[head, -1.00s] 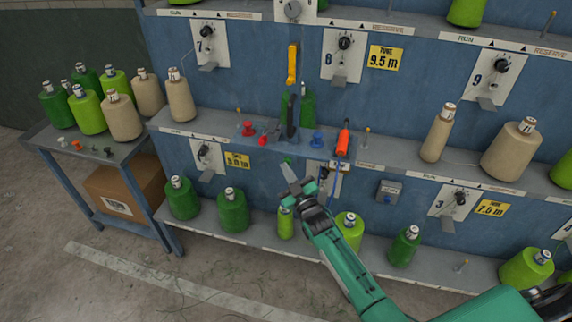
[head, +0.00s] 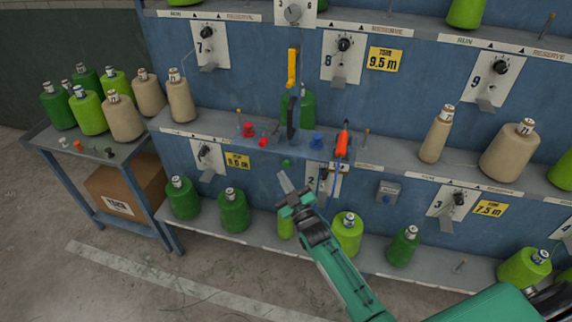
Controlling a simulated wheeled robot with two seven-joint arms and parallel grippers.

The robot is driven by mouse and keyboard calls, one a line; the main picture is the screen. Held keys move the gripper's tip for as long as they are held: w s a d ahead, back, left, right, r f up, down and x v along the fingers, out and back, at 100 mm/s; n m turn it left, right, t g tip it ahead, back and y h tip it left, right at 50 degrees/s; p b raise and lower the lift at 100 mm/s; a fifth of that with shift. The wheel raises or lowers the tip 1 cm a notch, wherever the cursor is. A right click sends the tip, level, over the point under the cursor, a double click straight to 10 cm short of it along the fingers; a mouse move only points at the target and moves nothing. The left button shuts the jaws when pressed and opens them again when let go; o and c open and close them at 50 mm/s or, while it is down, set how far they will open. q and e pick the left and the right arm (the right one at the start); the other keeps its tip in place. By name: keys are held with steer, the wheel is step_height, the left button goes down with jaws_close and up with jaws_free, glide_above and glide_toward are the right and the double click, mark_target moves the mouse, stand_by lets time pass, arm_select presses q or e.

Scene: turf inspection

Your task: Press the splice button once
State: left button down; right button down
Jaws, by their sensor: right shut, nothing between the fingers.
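A small green button (head: 287,163) sits on the front of the splicing unit (head: 315,151) at the middle shelf; no label on it is readable, so I cannot tell for certain that it is the splice button. My right gripper (head: 284,180) is shut and empty. Its fingertips point up and lie just below the green button in the picture, with a small gap. My left gripper is not in view.
Green cones (head: 232,210) stand on the lower shelf.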

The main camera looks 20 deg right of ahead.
steer(key=s+a, duration=0.1)
steer(key=s+a+p, duration=0.1)
steer(key=s, duration=0.1)
stand_by(0.8)
steer(key=s+d+f+m+g+h, duration=0.1)
steer(key=s+f+g, duration=0.45)
steer(key=f, duration=0.75)
steer(key=s+d+f+m+g, duration=0.1)
steer(key=s+f+g, duration=0.1)
steer(key=s+f, duration=0.8)
steer(key=s+f+m+g+h, duration=0.1)
steer(key=s+f+g, duration=0.35)
steer(key=f, duration=1.05)
steer(key=s+d+f+g, duration=0.1)
steer(key=s+f, duration=0.4)
steer(key=s, duration=0.7)
steer(key=s+d+f+m+g+h, duration=0.1)
steer(key=s+f+g, duration=0.3)
steer(key=s, duration=0.8)
steer(key=s+d+f+m+g, duration=0.1)
steer(key=s+d+f+g, duration=0.2)
steer(key=s+f, duration=0.4)
steer(key=s, duration=0.5)
steer(key=shift+s+d, duration=0.15)
steer(key=shift+d, duration=0.05)
steer(key=shift+f, duration=0.1)
